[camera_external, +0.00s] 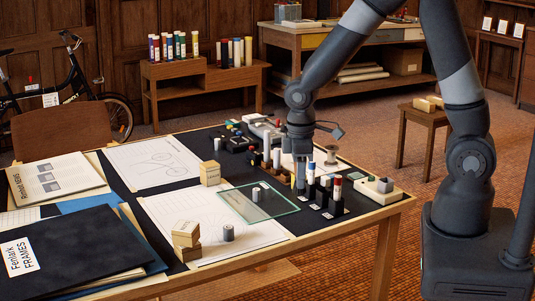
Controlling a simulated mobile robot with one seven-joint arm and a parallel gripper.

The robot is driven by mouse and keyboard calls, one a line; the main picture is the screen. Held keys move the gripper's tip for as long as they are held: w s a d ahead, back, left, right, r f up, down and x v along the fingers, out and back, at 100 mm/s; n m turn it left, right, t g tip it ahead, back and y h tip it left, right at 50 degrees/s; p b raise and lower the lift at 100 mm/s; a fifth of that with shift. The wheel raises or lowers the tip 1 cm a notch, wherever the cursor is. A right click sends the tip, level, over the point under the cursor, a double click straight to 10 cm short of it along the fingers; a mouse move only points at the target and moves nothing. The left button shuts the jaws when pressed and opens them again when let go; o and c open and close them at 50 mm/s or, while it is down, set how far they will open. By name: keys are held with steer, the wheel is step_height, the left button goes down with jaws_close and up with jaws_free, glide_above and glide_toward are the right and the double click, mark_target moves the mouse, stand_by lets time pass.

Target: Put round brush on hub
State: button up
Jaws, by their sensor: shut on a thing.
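My gripper (300,184) points straight down over the right part of the drafting table, close to the upright markers. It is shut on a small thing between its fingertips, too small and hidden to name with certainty. I cannot pick out the round brush or the hub for sure. A short grey cylinder (228,233) stands on the drawing sheet at the front. A similar smaller cylinder (256,194) stands on the glass plate, left of my gripper. A tan spool-like piece (331,155) stands behind and right of my gripper.
Upright markers in black holders (337,196) stand right of my gripper. A pale tray (374,197) lies near the table's right edge. The glass plate (277,209) has bare room. Wooden blocks (186,236) and a black folder (75,255) occupy the left and front.

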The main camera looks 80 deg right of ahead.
step_height(320, 180, up, 13)
steer(key=shift+f, duration=0.15)
steer(key=s+d+m, duration=0.1)
steer(key=d+m, duration=0.7)
steer(key=d, duration=1.7)
steer(key=s+d+m, duration=0.4)
steer(key=s+d, duration=0.2)
steer(key=d, duration=0.4)
steer(key=s+d+m, duration=0.3)
steer(key=s+d, duration=0.4)
steer(key=d, duration=0.2)
glide_above(332, 148)
steer(key=f, duration=1.2)
steer(key=shift+d+f, duration=0.2)
steer(key=shift+f, duration=1.95)
steer(key=shift+f, duration=0.15)
